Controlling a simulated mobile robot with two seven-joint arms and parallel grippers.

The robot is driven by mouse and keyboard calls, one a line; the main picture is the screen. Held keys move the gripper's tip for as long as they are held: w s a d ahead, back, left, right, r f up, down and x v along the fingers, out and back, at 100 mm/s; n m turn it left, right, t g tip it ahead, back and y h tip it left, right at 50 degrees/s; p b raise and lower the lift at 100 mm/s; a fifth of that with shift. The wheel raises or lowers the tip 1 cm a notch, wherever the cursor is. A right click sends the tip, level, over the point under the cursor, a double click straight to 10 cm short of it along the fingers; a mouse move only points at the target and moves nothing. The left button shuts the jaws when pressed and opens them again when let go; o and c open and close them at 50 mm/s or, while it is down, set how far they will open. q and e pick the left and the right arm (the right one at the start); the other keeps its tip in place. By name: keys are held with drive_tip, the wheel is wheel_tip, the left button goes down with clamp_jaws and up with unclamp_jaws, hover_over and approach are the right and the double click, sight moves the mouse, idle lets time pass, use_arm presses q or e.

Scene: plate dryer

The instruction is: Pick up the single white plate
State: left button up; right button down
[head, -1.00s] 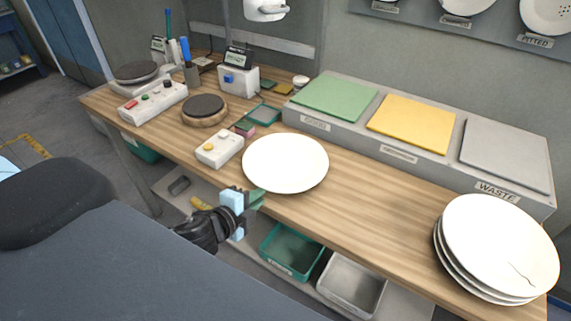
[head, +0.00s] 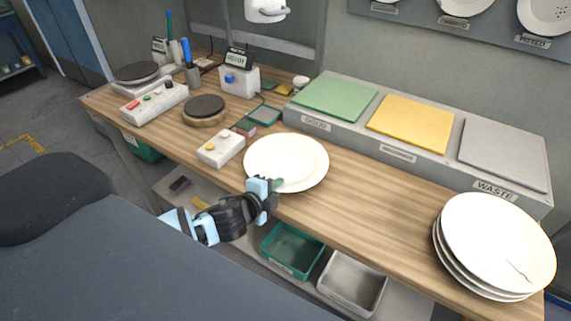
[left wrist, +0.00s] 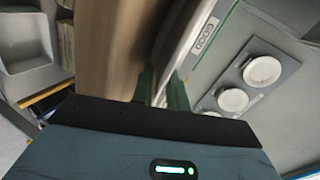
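The single white plate (head: 286,160) lies flat on the wooden table, near its front edge. My left gripper (head: 277,185) is at the plate's near rim, with its green fingertips at the edge. In the left wrist view the two green fingers (left wrist: 162,88) stand apart, and the pale plate edge (left wrist: 184,45) runs into the gap between them. Contact with the rim cannot be made out. My right gripper is not in view.
A stack of white plates (head: 492,250), the top one cracked, stands at the right. A white box with a yellow button (head: 221,149) is left of the plate. A grey sorting block (head: 340,125) stands behind. Green and grey bins (head: 291,249) are below the table.

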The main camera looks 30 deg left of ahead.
use_arm(q)
drive_tip(key=shift+w+f, duration=0.1)
drive_tip(key=shift+w, duration=0.15)
clamp_jaws()
drive_tip(key=shift+r, duration=0.2)
wheel_tip(320, 180, up, 10)
idle(0.6)
